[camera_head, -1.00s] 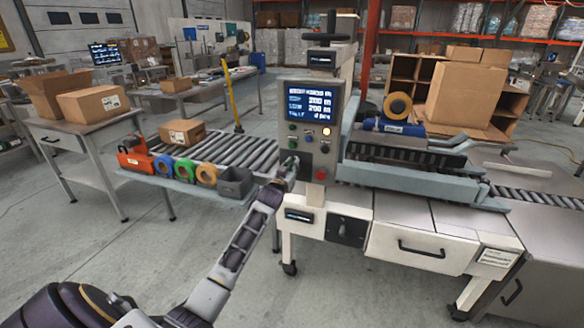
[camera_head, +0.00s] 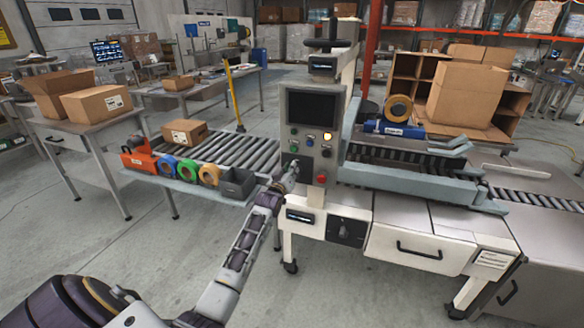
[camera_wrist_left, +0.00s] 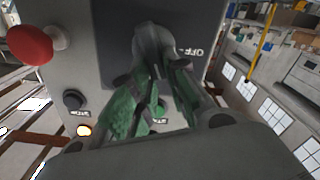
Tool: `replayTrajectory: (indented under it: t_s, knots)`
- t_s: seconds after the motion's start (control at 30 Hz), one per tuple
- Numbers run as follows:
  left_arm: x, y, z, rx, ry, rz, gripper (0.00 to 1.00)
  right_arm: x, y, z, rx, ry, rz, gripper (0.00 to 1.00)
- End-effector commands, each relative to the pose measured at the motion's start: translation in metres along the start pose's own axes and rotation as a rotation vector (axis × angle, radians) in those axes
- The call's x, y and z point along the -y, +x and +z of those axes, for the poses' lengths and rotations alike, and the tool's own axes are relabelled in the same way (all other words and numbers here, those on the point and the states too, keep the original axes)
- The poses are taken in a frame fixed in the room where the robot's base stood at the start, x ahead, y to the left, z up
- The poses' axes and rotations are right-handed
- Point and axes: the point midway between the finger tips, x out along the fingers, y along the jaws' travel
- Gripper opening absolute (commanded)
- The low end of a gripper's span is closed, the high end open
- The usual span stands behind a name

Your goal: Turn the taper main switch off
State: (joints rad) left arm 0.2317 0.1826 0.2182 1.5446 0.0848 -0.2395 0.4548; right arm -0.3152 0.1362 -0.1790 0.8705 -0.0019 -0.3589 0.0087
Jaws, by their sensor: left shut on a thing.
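The taper's control panel (camera_head: 301,144) stands upright on the white machine, with a dark, blank screen (camera_head: 307,108). My left gripper (camera_head: 291,170) is at the panel's lower left. In the left wrist view its green-padded fingers (camera_wrist_left: 158,78) are shut on the grey main switch knob (camera_wrist_left: 152,43), on a dark plate with an "OFF" label (camera_wrist_left: 188,51) beside it. The fingers hide part of the knob, so its exact angle is hard to read. My right gripper is not in view.
A red button (camera_head: 321,178) sits near the switch and also shows in the left wrist view (camera_wrist_left: 30,44). An amber lamp (camera_head: 327,136) is lit on the panel.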

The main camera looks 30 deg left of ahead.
Motion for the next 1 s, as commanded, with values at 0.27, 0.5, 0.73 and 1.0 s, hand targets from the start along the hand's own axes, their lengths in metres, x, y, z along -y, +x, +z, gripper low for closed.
replayTrajectory:
  t_s: [0.27,0.5,0.73,1.0]
  knots:
    - [0.006,0.0,-0.002,0.001,-0.241,-0.002,0.0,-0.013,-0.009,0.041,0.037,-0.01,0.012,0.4]
    - [0.011,0.0,0.001,0.001,-0.469,-0.001,0.0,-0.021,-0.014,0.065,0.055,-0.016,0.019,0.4]
    - [0.017,0.0,0.005,-0.001,-0.688,-0.001,0.0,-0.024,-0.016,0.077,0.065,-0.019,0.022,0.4]
    - [0.021,0.0,0.01,-0.001,-0.931,-0.001,0.0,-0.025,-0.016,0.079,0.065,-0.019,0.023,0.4]
